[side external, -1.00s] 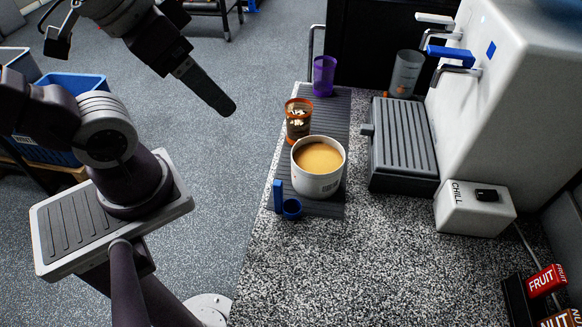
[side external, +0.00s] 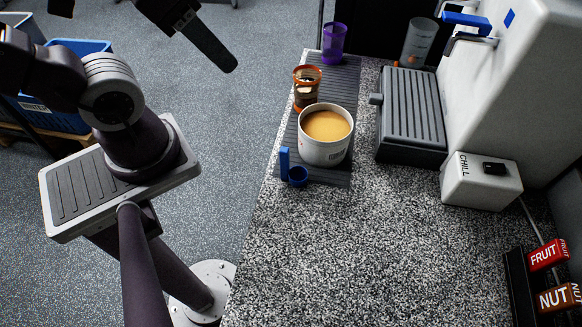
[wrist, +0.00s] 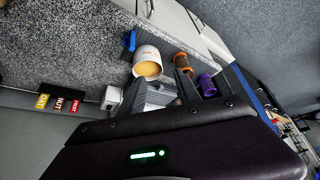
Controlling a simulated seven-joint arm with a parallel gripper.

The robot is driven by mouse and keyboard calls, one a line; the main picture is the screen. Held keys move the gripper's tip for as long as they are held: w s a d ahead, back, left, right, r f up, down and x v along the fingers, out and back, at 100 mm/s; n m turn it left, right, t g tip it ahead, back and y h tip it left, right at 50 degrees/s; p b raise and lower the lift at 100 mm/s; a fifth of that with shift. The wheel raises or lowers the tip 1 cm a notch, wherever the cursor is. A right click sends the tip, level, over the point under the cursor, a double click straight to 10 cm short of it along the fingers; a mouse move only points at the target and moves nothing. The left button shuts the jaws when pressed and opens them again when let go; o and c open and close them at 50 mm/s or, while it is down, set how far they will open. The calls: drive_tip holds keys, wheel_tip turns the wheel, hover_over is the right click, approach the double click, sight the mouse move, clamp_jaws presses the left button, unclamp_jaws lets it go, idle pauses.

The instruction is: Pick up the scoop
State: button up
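The blue scoop (side external: 297,176) is at the near end of a dark ribbed mat on the counter. Its round cup is low and its flat handle (side external: 285,162) stands upright. A white tub of tan contents (side external: 325,150) stands just behind it. In the wrist view the scoop (wrist: 129,43) is a small blue shape beside the tub (wrist: 147,60). My gripper (side external: 208,42) is above the floor, left of the counter and well away from the scoop. In the wrist view its two dark fingers (wrist: 212,80) appear apart with nothing held; the side view shows only one finger clearly.
An orange-brown cup (side external: 306,90) and a purple cup (side external: 334,42) stand behind the tub. A grey drip tray (side external: 412,108), a white CHILL box (side external: 482,180) and a dispenser are to the right. FRUIT and NUT labels (side external: 548,255) are at the near right. The front counter is clear.

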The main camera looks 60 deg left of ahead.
drive_tip(key=m+g, duration=0.6)
drive_tip(key=m, duration=0.4)
hover_over(288, 150)
wheel_tip(288, 150, down, 13)
drive_tip(key=shift+s+f, duration=0.1)
wheel_tip(288, 150, down, 7)
drive_tip(key=shift+r, duration=0.1)
clamp_jaws()
